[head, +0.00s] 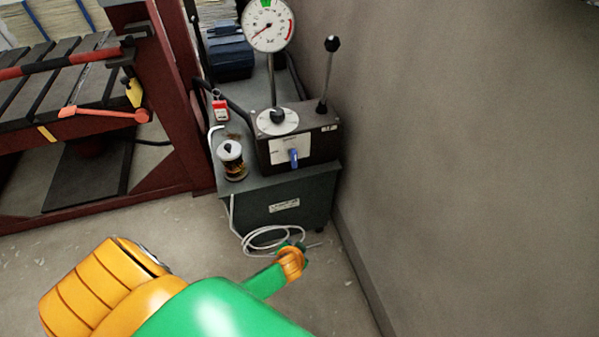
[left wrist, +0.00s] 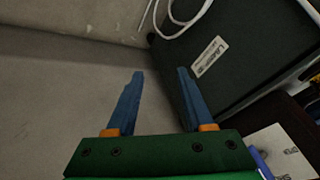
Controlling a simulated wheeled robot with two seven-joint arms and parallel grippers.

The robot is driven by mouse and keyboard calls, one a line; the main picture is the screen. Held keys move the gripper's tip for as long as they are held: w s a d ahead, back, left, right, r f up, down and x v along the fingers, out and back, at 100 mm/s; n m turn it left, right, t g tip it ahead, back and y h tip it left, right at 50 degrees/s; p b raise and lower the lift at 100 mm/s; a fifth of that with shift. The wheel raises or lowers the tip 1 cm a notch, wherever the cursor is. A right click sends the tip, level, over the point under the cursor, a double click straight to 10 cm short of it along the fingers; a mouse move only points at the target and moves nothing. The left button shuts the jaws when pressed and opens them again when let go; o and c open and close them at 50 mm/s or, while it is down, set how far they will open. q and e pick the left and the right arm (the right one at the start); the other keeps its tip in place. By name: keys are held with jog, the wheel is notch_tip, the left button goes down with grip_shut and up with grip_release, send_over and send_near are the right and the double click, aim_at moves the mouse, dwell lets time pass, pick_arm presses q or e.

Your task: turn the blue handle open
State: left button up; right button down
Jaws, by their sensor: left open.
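The blue handle (head: 294,158) points downward on the white plate on the front of a dark control box (head: 325,146). In the left wrist view a piece of the blue handle (left wrist: 262,164) shows at the bottom edge, partly hidden by the gripper body, beside the white plate (left wrist: 285,150). My left gripper (head: 302,246) appears below the handle in the head view, in front of the cabinet and apart from the handle. Its fingers are small and partly hidden there. In the left wrist view my left gripper (left wrist: 157,72) has its two blue fingers spread and empty. My right gripper is not in view.
The control box stands on a dark green cabinet (head: 250,208) against a grey wall (head: 450,150). A dial gauge (head: 268,25), a black-knobbed lever (head: 332,44) and a small canister (head: 231,160) stand on top. A white cable (head: 262,240) lies coiled in front. A red machine frame (head: 172,90) is left.

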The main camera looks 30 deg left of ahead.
pick_arm(q)
jog(key=w+a+n+t+y+b, duration=0.1)
jog(key=w+t+y+b, duration=0.1)
jog(key=w+b, duration=0.6)
jog(key=n+t+y+b, duration=0.4)
jog(key=n+y+b, duration=0.6)
jog(key=b, duration=0.5)
send_near(295, 158)
jog(key=shift+n+h, duration=0.5)
jog(key=shift+n, duration=0.1)
jog(key=x, duration=0.4)
jog(key=shift+w+a+r, duration=0.1)
jog(key=shift+a+r, duration=0.2)
jog(key=shift+r, duration=0.05)
jog(key=x, duration=0.6)
jog(key=shift+w+a, duration=0.15)
jog(key=shift+a, duration=0.05)
grip_shut()
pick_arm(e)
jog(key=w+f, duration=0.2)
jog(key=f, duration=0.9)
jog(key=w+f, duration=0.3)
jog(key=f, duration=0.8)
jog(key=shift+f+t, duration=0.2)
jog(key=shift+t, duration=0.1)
